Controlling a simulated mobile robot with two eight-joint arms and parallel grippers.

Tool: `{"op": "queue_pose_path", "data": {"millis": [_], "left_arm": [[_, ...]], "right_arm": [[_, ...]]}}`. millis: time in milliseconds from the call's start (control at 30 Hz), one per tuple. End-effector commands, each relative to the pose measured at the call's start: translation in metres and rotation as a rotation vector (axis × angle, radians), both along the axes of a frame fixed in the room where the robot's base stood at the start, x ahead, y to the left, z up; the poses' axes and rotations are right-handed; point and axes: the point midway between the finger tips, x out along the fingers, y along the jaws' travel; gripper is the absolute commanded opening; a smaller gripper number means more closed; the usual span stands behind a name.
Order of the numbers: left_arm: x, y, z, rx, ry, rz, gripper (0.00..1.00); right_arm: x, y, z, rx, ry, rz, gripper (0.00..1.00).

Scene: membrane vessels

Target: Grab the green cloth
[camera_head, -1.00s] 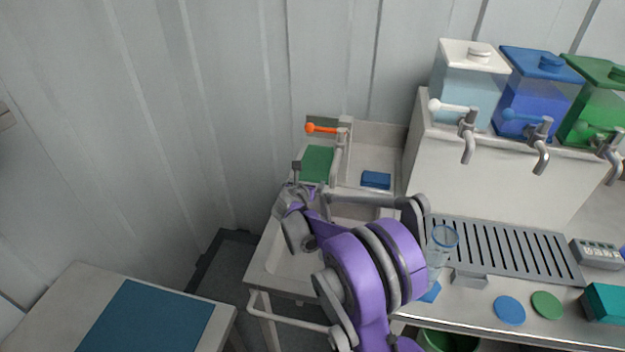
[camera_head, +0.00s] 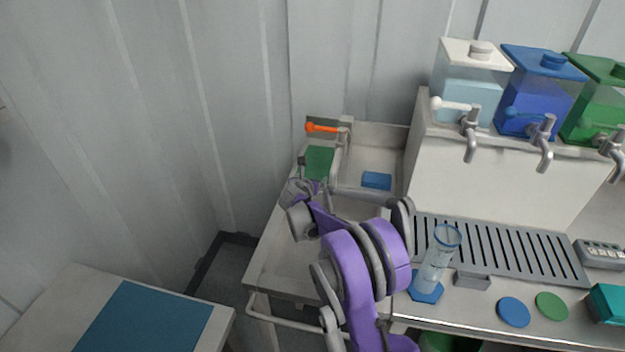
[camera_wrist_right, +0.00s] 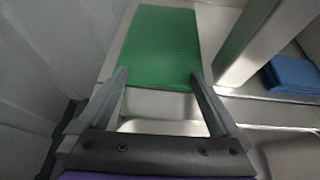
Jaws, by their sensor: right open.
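The green cloth (camera_head: 319,162) lies flat at the back left of the sink unit, left of the tap. In the right wrist view the green cloth (camera_wrist_right: 161,46) lies straight ahead, just beyond the fingertips. My right gripper (camera_head: 311,178) is at the near edge of the cloth in the head view, its fingers partly hidden by my own wrist. In the wrist view my right gripper (camera_wrist_right: 158,77) is open, with one finger at each side of the cloth's near edge and nothing held. Whether the fingers touch the cloth is not clear. My left gripper is not in view.
A blue cloth (camera_head: 377,180) lies farther right. A clear tube (camera_head: 438,256) stands on a blue hexagonal pad. The wall is close on the left.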

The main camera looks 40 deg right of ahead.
Motion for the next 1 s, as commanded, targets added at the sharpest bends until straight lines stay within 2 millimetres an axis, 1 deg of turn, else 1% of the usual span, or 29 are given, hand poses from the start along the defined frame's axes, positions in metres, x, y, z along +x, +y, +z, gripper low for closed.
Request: {"op": "queue_pose_path", "data": {"millis": [33,67,1000], "left_arm": [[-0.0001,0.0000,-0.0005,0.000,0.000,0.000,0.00],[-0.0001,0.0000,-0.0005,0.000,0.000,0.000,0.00],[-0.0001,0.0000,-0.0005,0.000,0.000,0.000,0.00]], "right_arm": [[0.0002,-0.0002,-0.0014,0.001,0.000,-0.001,0.99],[0.0001,-0.0002,-0.0013,0.001,0.000,0.000,0.96],[-0.0002,0.0000,-0.0018,0.002,0.000,-0.002,0.12]]}}
